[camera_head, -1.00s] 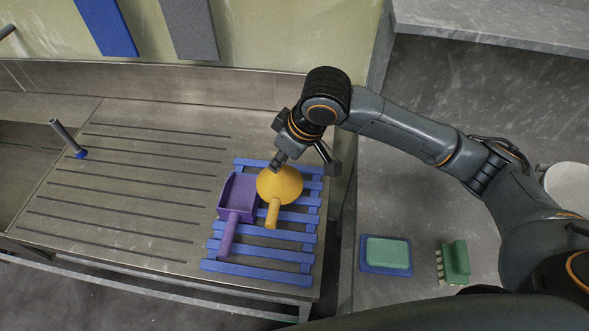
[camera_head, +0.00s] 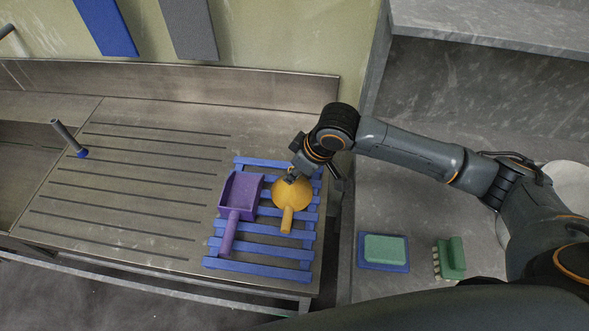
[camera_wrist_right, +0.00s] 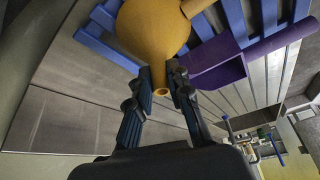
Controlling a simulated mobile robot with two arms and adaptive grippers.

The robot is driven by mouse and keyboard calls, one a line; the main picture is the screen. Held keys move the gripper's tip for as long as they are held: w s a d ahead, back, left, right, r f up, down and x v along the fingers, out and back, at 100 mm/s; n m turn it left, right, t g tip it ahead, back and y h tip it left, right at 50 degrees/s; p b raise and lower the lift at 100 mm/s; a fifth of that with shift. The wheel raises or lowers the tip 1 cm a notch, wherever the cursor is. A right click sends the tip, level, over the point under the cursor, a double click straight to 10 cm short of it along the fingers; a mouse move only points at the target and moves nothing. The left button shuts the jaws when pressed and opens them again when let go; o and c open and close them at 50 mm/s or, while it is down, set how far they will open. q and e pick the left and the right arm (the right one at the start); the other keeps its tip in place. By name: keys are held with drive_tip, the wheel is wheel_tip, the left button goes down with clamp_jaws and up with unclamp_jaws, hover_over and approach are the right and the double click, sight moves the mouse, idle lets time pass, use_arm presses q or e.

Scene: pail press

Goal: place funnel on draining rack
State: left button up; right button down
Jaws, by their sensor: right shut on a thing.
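The yellow funnel (camera_head: 291,196) is at the right part of the blue slatted draining rack (camera_head: 259,265), to the right of the purple scoop. My right gripper (camera_head: 292,178) is shut on the funnel at its far side. In the right wrist view, the fingers (camera_wrist_right: 163,86) close on a narrow tube of the funnel (camera_wrist_right: 152,35), its open end showing between them. The wider body is beyond the fingers. I cannot tell whether the funnel touches the slats or hangs just above them. My left gripper is not in view.
The purple scoop (camera_head: 243,194) lies on the rack's left part, close beside the funnel. Grooved steel drainboard (camera_head: 130,190) is clear to the left, apart from an upright grey tube (camera_head: 67,136). A green sponge (camera_head: 385,249) and a green brush (camera_head: 451,258) lie to the right.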

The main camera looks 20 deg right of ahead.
drive_tip(key=c, duration=1.3)
unclamp_jaws()
drive_tip(key=shift+o, duration=0.2)
drive_tip(key=v, duration=1.2)
drive_tip(key=shift+b, duration=0.4)
